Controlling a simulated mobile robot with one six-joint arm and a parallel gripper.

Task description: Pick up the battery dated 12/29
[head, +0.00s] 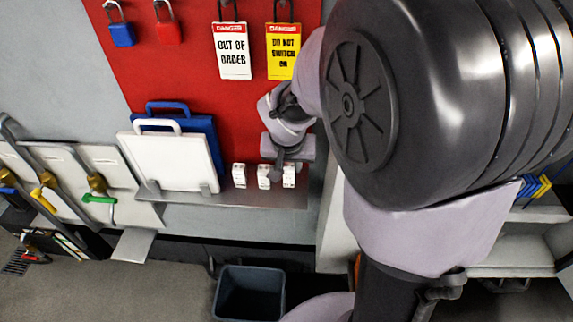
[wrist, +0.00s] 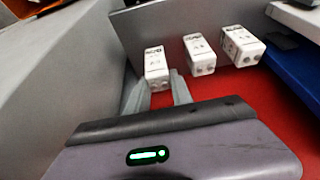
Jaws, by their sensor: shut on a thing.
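Three small white batteries stand in a row on a grey ledge (head: 225,197) below a red board. In the head view they are a left one (head: 239,175), a middle one (head: 264,177) and a right one (head: 289,176). The wrist view shows them in reversed order: the end battery (wrist: 156,66), the middle one (wrist: 200,54) and the far one (wrist: 241,45). My gripper (wrist: 157,92) is shut on the end battery, the right one in the head view. The printed dates are too small to read.
A white case (head: 168,162) and a blue case (head: 205,130) stand left of the batteries on the ledge. Padlocks and danger tags (head: 233,52) hang above. A dark bin (head: 250,292) stands on the floor below. My arm covers the right side.

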